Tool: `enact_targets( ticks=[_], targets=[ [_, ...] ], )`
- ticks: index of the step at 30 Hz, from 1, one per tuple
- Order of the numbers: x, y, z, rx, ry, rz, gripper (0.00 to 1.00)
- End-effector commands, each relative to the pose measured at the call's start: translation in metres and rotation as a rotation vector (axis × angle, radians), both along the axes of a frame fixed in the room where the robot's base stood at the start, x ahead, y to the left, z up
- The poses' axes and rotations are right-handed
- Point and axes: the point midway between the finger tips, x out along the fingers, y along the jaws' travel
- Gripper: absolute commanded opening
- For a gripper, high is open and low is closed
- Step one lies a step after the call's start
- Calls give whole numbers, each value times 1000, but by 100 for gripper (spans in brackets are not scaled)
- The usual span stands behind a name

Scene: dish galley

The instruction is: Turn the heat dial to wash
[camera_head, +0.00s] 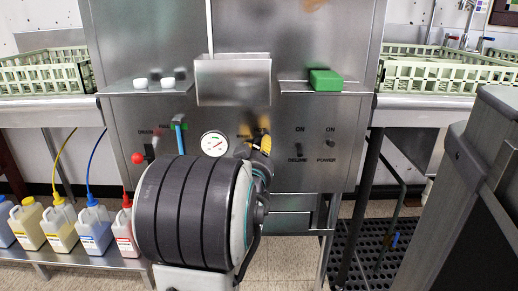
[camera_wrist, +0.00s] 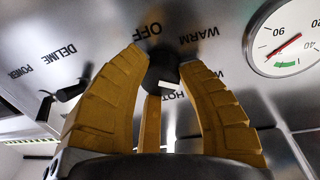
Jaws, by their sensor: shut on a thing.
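The heat dial (camera_wrist: 163,66) is a small black knob on the steel panel. In the wrist view my gripper (camera_wrist: 166,85) has its ridged yellow fingers around the knob, shut on it. A white mark on the knob is at its lower right side in that view. The labels OFF and WARM (camera_wrist: 198,37) sit around the dial, upside down there; another label, seemingly HOT, is partly hidden behind a finger. In the head view my gripper (camera_head: 262,147) is at the panel, right of the gauge, and the dial is largely hidden.
A round white gauge (camera_head: 214,143) is beside the dial, also in the wrist view (camera_wrist: 285,40). A DELIME switch (camera_head: 299,147) and POWER switch (camera_head: 330,144) are to the right. A red knob (camera_head: 138,158) is at left. Shelves above hold white objects and a green block (camera_head: 325,80).

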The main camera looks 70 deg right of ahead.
Motion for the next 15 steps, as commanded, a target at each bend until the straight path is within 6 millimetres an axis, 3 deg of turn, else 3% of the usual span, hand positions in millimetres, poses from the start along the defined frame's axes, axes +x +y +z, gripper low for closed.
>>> enact_targets(
  ticks=[9, 10, 15],
  targets=[
    [1, -1, 2, -11, 14, 1, 3],
    [1, -1, 2, -11, 14, 1, 38],
    [1, 0, 2, -9, 14, 0, 53]
  ],
)
